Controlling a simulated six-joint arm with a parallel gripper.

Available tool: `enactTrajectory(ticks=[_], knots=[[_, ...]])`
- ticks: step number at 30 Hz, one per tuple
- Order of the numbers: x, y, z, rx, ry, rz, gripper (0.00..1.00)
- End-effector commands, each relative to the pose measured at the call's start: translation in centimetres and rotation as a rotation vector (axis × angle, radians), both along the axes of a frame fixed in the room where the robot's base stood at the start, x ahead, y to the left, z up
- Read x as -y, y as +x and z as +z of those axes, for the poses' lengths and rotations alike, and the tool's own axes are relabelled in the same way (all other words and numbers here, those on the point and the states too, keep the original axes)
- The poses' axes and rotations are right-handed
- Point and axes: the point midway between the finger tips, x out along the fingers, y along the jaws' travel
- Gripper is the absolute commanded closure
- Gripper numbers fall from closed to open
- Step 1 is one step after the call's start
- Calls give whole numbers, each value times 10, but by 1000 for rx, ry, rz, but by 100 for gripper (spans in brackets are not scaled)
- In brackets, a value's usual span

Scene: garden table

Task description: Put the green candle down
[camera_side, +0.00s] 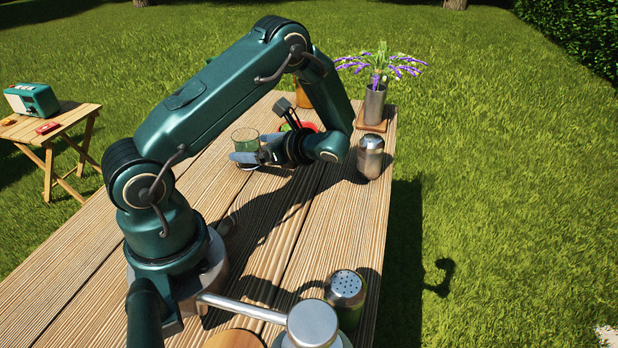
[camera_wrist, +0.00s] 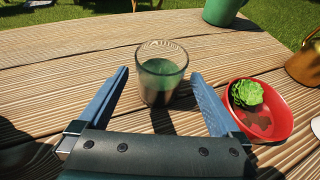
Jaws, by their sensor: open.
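The green candle (camera_wrist: 162,78) is in a clear glass and stands upright on the wooden table (camera_wrist: 60,75). In the wrist view it is between the tips of my open gripper (camera_wrist: 160,88), with a gap on each side. In the side view the candle (camera_side: 245,140) shows just beyond my gripper (camera_side: 246,158), whose fingers partly cover its lower part. The fingers do not appear to press on the glass.
A red dish (camera_wrist: 267,122) with a green succulent lies close to the right finger. A green pot (camera_wrist: 222,10) and a copper pot (camera_wrist: 303,64) stand farther off. A steel shaker (camera_side: 370,157) and a flower vase (camera_side: 375,103) stand right of my arm. Table left of the candle is clear.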

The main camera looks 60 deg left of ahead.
Motion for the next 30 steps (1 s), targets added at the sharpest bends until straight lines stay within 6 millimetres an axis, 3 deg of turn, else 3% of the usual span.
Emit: enactTrajectory(ticks=[6,16,20,30], knots=[[37,16,16,3,0,-4,0],[61,21,32,54,-30,25,0],[75,13,47,196,-109,92,0],[137,-17,85,703,-404,358,0]])
